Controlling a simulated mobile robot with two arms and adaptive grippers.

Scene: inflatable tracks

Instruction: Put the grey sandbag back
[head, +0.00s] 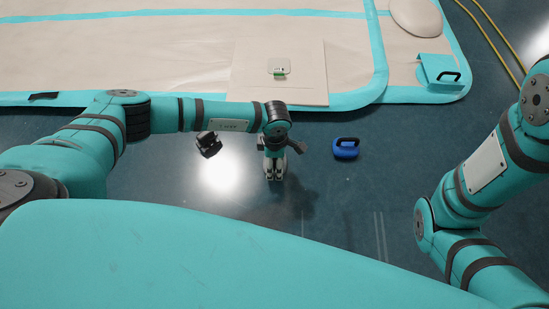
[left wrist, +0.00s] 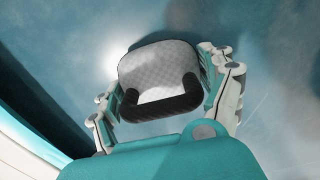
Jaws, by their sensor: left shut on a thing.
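My left gripper (head: 273,168) points down over the dark floor, just in front of the near edge of the inflatable track. In the left wrist view the gripper (left wrist: 165,88) is shut on the grey sandbag (left wrist: 160,62), with one finger on each side. The sandbag has a light grey patterned face and a thick black handle. In the head view I cannot make out the sandbag clearly at the gripper. My right arm comes in at the right, but its gripper is outside the picture.
A blue sandbag (head: 346,150) sits on the floor right of my left gripper. A pale square pad (head: 255,85) bears a small white-and-green item (head: 279,66). Yellow lines (head: 490,30) cross the floor.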

